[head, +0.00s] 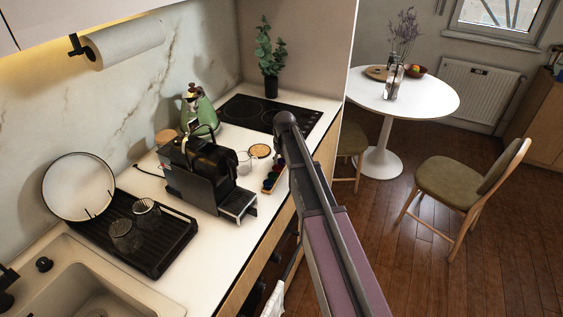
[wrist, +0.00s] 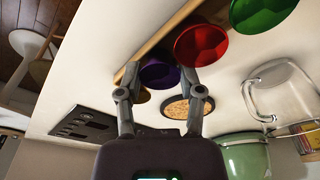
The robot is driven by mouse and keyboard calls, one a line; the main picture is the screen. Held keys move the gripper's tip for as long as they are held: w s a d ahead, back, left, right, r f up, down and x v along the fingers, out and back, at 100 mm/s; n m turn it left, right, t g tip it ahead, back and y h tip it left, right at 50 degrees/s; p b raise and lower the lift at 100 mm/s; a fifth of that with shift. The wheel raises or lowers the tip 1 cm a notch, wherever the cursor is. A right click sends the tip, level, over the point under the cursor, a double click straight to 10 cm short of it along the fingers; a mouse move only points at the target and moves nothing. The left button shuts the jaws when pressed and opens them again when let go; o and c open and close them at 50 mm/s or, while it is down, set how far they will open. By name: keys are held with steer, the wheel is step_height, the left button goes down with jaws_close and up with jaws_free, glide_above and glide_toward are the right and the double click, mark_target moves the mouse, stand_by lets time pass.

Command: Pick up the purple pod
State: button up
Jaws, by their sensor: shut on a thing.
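The purple pod (wrist: 160,74) shows in the wrist view between the two fingertips of my gripper (wrist: 161,76). My gripper is shut on it. The pod is close to a wooden holder (wrist: 172,30); I cannot tell whether it is still touching it. A red pod (wrist: 201,45) sits right beside the right fingertip, and a green pod (wrist: 262,12) is farther up. In the head view the row of pods (head: 269,181) stands near the counter's front edge, and my arm hides the fingertips and part of the row.
A cork coaster (wrist: 176,108), a clear glass mug (wrist: 278,88) and a green kettle (wrist: 243,150) are close by. The black coffee machine (head: 208,176) stands left of the pods. The black hob (head: 268,113) lies behind. A drying rack (head: 160,245) with glasses is at the near left.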

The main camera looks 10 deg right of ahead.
steer(key=shift+r+p, duration=1.3)
steer(key=shift+r, duration=0.05)
steer(key=s+d+r+p, duration=0.1)
steer(key=s+d, duration=0.2)
steer(key=s, duration=0.4)
steer(key=s+d+r+p, duration=0.1)
steer(key=s+d, duration=0.2)
steer(key=s, duration=0.5)
steer(key=shift+a+r, duration=0.1)
